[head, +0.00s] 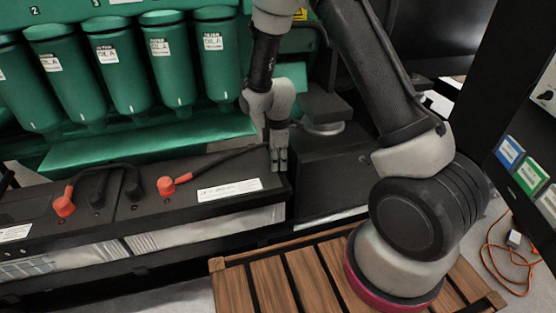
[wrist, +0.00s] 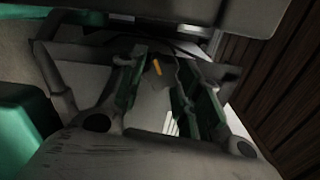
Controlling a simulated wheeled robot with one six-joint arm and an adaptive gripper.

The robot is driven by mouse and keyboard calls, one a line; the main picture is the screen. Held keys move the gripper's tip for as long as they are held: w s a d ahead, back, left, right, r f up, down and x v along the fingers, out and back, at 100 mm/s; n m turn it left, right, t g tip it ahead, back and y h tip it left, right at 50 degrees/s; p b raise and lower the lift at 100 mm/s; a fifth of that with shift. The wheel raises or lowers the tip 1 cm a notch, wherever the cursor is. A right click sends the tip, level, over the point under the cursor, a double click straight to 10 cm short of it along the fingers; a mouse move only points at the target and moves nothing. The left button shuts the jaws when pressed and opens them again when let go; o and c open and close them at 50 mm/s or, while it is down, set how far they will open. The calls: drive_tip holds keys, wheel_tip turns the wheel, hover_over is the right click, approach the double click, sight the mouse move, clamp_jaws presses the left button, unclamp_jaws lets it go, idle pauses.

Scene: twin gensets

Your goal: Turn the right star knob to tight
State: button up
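My gripper (head: 278,161) points down at the right end of the black battery box in the head view. In the wrist view its two green-padded fingers (wrist: 160,88) stand apart, with a gap between them. In that gap is a small grey shape with an orange mark (wrist: 157,67). I cannot tell whether it is the star knob or whether the fingers touch it. No star knob can be made out in the head view; the gripper and the dark edge may hide it.
The black battery box (head: 120,208) carries cables with red terminal caps (head: 170,186). Green filter canisters (head: 170,62) stand in a row behind it. A dark block (head: 325,105) is right of the gripper. A wooden slatted platform (head: 270,287) lies in front. An orange cable (head: 508,270) lies at right.

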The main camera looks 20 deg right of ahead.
drive_tip(key=shift+m, duration=0.3)
drive_tip(key=shift+c, duration=0.2)
drive_tip(key=m, duration=0.6)
drive_tip(key=shift+w, duration=0.15)
drive_tip(key=m, duration=0.4)
drive_tip(key=shift+d, duration=0.1)
drive_tip(key=m, duration=0.3)
drive_tip(key=shift+w+m, duration=0.1)
drive_tip(key=shift+m, duration=0.2)
drive_tip(key=m, duration=0.4)
drive_tip(key=shift+d, duration=0.15)
drive_tip(key=shift+m, duration=2.5)
